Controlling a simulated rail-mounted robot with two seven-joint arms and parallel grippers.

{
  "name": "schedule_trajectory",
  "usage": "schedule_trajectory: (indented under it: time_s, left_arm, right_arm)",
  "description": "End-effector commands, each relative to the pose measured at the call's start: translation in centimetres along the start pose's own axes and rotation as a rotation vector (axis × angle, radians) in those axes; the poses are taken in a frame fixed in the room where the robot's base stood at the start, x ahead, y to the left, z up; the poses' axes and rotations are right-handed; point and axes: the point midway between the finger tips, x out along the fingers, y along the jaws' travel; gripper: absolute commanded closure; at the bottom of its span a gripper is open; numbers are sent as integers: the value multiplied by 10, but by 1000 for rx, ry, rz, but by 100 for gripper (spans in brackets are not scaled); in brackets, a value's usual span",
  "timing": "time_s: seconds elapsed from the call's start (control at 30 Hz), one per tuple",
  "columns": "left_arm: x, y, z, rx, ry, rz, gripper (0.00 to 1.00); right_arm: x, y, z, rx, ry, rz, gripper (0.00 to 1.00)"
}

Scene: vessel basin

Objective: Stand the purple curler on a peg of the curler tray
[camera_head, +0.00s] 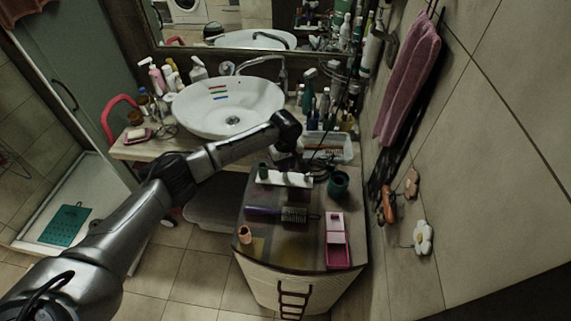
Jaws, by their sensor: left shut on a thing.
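The curler tray (271,177) is a narrow white strip on the dark top of the rounded cabinet. A dark green curler (263,170) stands at its left end. My left gripper (290,168) points down over the middle of the tray, shut on a small dark thing, which I take for the purple curler. Its colour is hard to tell, and the wrist and fingers hide most of it. I cannot tell whether it touches a peg. Another small dark form stands near the tray's right end. My right gripper is not in view.
A purple-handled brush (264,212) lies in front of the tray. A dark green cup (338,184) stands to the right, a pink box (338,242) at front right, a tan jar (244,234) at front left. A clear bin (330,145) and basin (228,105) are behind.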

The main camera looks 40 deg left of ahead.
Motion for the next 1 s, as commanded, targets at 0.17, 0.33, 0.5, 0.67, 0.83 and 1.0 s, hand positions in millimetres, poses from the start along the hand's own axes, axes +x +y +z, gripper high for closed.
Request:
schedule_trajectory:
  time_s: [0.17,0.33,0.5,0.67,0.83,1.0]
  left_arm:
    - [0,0,0,0,0,0,91]
    - [0,0,0,0,0,0,91]
    - [0,0,0,0,0,0,91]
    - [0,0,0,0,0,0,91]
    - [-1,0,0,0,0,0,91]
    - [-1,0,0,0,0,0,91]
  right_arm:
    - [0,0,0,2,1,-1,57]
    - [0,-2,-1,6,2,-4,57]
    - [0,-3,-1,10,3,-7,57]
    - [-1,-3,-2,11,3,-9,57]
    - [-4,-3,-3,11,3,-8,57]
    - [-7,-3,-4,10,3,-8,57]
